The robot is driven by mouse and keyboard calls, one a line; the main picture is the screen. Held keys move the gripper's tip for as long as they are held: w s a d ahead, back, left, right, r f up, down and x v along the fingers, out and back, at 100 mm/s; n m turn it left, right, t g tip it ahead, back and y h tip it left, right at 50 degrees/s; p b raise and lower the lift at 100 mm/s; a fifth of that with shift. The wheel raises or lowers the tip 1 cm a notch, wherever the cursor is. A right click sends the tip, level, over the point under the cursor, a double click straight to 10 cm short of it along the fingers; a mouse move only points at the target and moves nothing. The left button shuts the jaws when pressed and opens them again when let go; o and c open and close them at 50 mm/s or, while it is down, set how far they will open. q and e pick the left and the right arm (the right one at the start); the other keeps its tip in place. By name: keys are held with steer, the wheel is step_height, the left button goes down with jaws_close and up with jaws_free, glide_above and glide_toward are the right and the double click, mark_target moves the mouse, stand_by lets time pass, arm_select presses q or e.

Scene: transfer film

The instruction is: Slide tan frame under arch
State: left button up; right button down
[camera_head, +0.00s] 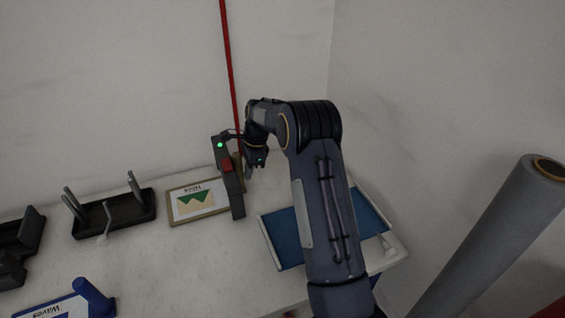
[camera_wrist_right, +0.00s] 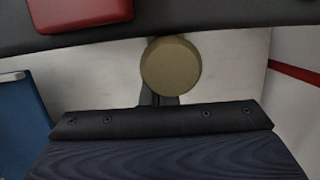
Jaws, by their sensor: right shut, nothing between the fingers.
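My right gripper (camera_head: 250,172) is shut and empty, just right of the arch. Its dark fingertips (camera_wrist_right: 158,98) show partly behind a tan round piece (camera_wrist_right: 171,66). My left gripper is out of view.
A blue tray (camera_head: 287,235) lies right of the arch, partly behind my right arm. A black rack with pegs (camera_head: 120,213) stands left of the frame. A blue-handled item (camera_head: 92,296) is at front left. A grey roll (camera_head: 490,235) stands at right.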

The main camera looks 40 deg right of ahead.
steer(key=shift+a+r, duration=0.1)
steer(key=shift+w+r, duration=0.1)
steer(key=shift+r, duration=0.25)
steer(key=b+v, duration=0.1)
steer(key=v, duration=0.6)
steer(key=shift+f, duration=0.1)
